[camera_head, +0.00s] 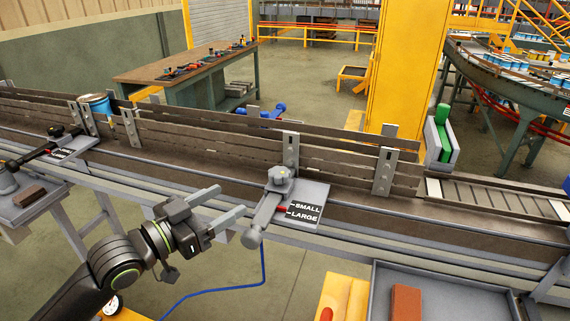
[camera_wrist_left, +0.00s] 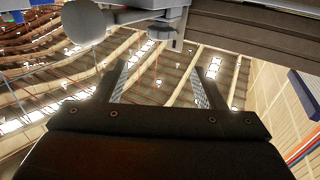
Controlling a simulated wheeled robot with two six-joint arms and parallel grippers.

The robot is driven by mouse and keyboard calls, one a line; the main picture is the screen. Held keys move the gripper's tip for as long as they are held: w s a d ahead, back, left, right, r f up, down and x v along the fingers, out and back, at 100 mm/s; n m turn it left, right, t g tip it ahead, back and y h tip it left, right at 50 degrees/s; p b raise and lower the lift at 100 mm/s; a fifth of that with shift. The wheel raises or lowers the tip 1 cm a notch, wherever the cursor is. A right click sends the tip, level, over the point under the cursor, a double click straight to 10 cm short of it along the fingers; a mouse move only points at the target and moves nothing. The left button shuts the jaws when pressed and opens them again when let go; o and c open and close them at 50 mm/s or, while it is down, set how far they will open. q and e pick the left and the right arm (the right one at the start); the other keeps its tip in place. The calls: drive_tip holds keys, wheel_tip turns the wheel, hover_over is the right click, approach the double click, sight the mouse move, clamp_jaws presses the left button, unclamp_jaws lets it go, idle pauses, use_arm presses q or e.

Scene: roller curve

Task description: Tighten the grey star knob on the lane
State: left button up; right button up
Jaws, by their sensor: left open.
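The grey star knob (camera_head: 280,177) stands upright on a grey slotted bracket at the near side of the lane (camera_head: 380,220). A grey lever (camera_head: 262,216) runs from below it toward me. A red pointer (camera_head: 281,209) lies beside a black plate (camera_head: 303,213) marked SMALL and LARGE. My left gripper (camera_head: 232,200) is open and empty, left of the knob and lever, apart from the knob. In the left wrist view its two fingers (camera_wrist_left: 160,70) are spread with nothing between them. A round grey part (camera_wrist_left: 86,22) is at the upper left there; I cannot tell which part it is.
A second lever and plate (camera_head: 62,153) are at the left of the lane. Upright guide rails (camera_head: 230,150) line the lane behind the knob. A grey tray (camera_head: 455,297) with a red-brown block (camera_head: 406,302) is at the lower right. A blue hose (camera_head: 215,291) hangs below the lever.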

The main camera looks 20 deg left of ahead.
sight(287, 172)
use_arm(q)
drive_tip(key=p+x, duration=0.3)
drive_tip(key=x, duration=1.4)
drive_tip(key=shift+f, duration=0.1)
drive_tip(key=shift+c, duration=0.3)
drive_tip(key=c, duration=0.9)
drive_tip(key=shift+f+b, duration=0.15)
drive_tip(key=shift+b, duration=0.5)
drive_tip(key=m+g+h+b, duration=0.3)
drive_tip(key=b, duration=0.3)
drive_tip(key=m+g+h+b, duration=0.2)
drive_tip(key=m+g+b, duration=0.1)
drive_tip(key=b, duration=0.3)
drive_tip(key=s+m+g+h+b, duration=0.1)
drive_tip(key=m+g+h+b, duration=0.2)
drive_tip(key=b, duration=0.4)
drive_tip(key=shift+d+g+h, duration=0.3)
drive_tip(key=shift+d+g, duration=0.1)
drive_tip(key=shift+g, duration=0.5)
drive_tip(key=shift+m+g+b, duration=0.5)
drive_tip(key=shift+m+g, duration=0.2)
drive_tip(key=shift+g, duration=0.4)
drive_tip(key=shift+s+r+m+g+h+b, duration=0.15)
drive_tip(key=shift+m+g+b, duration=0.1)
drive_tip(key=shift+m+g, duration=0.45)
drive_tip(key=shift+s+r+m+g+h+b, duration=0.15)
drive_tip(key=shift+m+g, duration=0.25)
drive_tip(key=shift+g, duration=0.5)
drive_tip(key=shift+r+g, duration=0.1)
drive_tip(key=shift+g, duration=0.2)
